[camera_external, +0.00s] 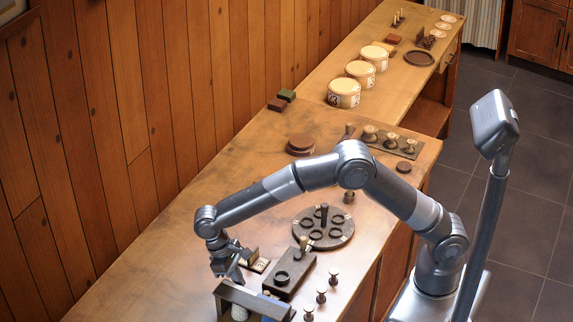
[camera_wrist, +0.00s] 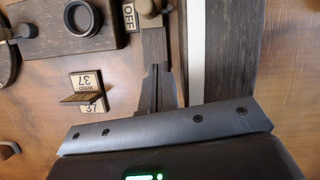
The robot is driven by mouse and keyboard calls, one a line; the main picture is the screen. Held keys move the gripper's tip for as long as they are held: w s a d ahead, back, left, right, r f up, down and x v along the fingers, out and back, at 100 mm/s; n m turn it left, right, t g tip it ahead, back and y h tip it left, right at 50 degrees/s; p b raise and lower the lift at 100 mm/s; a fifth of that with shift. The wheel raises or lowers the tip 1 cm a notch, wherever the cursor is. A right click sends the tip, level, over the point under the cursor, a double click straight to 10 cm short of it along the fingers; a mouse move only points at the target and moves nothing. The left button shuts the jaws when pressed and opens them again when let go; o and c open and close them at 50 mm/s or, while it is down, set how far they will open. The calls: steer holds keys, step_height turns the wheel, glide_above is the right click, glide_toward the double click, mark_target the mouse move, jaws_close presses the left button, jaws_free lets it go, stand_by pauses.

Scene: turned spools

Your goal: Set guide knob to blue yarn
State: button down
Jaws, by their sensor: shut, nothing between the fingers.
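My gripper (camera_external: 232,275) is shut and empty, pointing down over the near end of the bench beside a dark wooden frame (camera_external: 243,295). In the wrist view its closed fingers (camera_wrist: 158,72) point up the picture. A blue piece (camera_external: 272,319), perhaps the blue yarn, shows at the bottom edge, partly cut off. A white rounded piece (camera_external: 239,313) stands to its left under the frame. I cannot make out the guide knob for certain; the arm and frame may hide it. The wrist view shows a white strip (camera_wrist: 194,60) right of the fingers, with a dark board beside it.
A dark block with a ring (camera_external: 281,278) and an OFF label (camera_wrist: 129,15) lies close by. A small card marked 37 (camera_wrist: 86,92) stands left of the fingers. A round dark tray (camera_external: 340,237) and several small spools (camera_external: 321,295) are near. Bench left of the arm is clear.

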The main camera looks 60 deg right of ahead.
mark_target(267, 293)
steer(key=shift+x, duration=1.15)
steer(key=shift+s+d+r, duration=0.1)
steer(key=shift+s, duration=0.45)
steer(key=shift+s+d+r, duration=0.1)
steer(key=shift+s, duration=0.45)
steer(key=shift+s+d, duration=0.1)
steer(key=shift+s, duration=0.65)
steer(key=shift+s, duration=2.1)
steer(key=shift+f, duration=0.1)
steer(key=shift+w, duration=0.1)
